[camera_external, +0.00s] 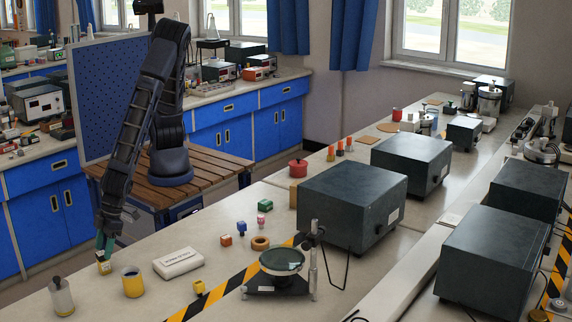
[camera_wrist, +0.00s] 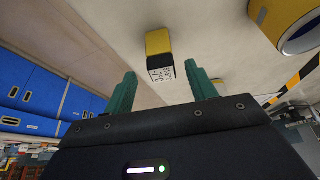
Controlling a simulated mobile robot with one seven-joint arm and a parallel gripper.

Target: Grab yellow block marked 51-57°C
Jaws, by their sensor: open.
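A small yellow block (camera_external: 104,267) stands near the front left edge of the bench in the external view. In the wrist view the yellow block (camera_wrist: 157,42) has a dark band and a white label with printed marks too small to read surely. My gripper (camera_external: 105,244) is right at the block, with its green fingers reaching down to it. In the wrist view my gripper (camera_wrist: 162,88) is open, its two green fingers spread apart. The block shows beyond the fingertips and between their lines, and nothing is held.
A yellow cup (camera_external: 132,282) stands just right of the block, with a bottle (camera_external: 62,297) to the left. A white box (camera_external: 178,263) and another small yellow block (camera_external: 199,288) lie farther right. Small coloured blocks, a wooden ring (camera_external: 260,243) and a lens stand (camera_external: 281,270) lie beyond.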

